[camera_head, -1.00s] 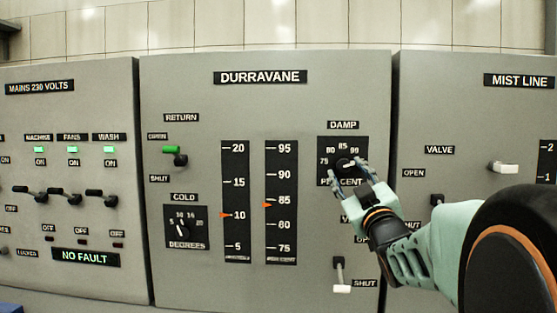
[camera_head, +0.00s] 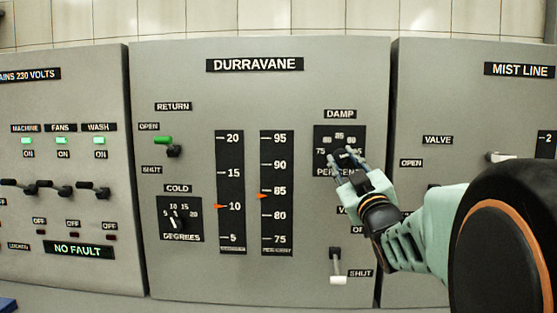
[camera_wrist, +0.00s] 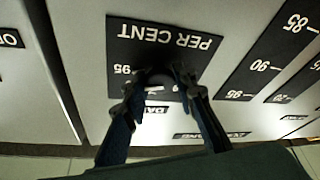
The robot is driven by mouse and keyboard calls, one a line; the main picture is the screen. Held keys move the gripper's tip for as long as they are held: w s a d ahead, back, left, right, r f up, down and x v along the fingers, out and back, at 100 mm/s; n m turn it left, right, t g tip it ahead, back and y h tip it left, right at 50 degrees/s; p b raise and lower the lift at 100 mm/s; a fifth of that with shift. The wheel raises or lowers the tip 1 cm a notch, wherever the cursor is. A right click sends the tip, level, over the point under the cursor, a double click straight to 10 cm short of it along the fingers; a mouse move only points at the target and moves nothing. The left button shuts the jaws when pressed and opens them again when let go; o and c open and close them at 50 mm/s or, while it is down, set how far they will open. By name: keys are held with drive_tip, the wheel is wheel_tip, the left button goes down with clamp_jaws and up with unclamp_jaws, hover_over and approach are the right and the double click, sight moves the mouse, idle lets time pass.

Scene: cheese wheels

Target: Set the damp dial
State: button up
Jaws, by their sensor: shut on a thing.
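The damp dial is a dark knob (camera_head: 345,155) on a black plate (camera_head: 327,135) marked PERCENT, under the DAMP label on the middle DURRAVANE panel. My gripper (camera_head: 347,160) is at the plate, with its fingers shut on the knob. In the wrist view the dial's knob (camera_wrist: 158,80) sits between my two fingers (camera_wrist: 160,92), and the plate (camera_wrist: 140,45) appears upside down with 95 beside it. My fingers hide part of the plate's scale, and I cannot read where the knob points.
Two vertical gauges (camera_head: 229,190) with orange pointers stand left of the dial. The mist line panel (camera_head: 430,120) stands to the right.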

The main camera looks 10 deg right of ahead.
drive_tip(key=shift+f+b, duration=0.15)
drive_tip(key=shift+b, duration=0.45)
drive_tip(key=shift+m+b, duration=0.4)
drive_tip(key=shift+b, duration=0.2)
drive_tip(key=shift+a+m+h+b, duration=0.1)
drive_tip(key=shift+m+h+b, duration=0.3)
drive_tip(key=shift+b, duration=0.4)
drive_tip(key=shift+r+m+b, duration=0.2)
drive_tip(key=shift+m+b, duration=0.15)
drive_tip(key=shift+m, duration=0.05)
drive_tip(key=o, duration=1.1)
drive_tip(key=shift+o, duration=0.2)
drive_tip(key=shift+r+n+p, duration=0.1)
drive_tip(key=shift+n+p, duration=0.2)
drive_tip(key=shift+p, duration=0.5)
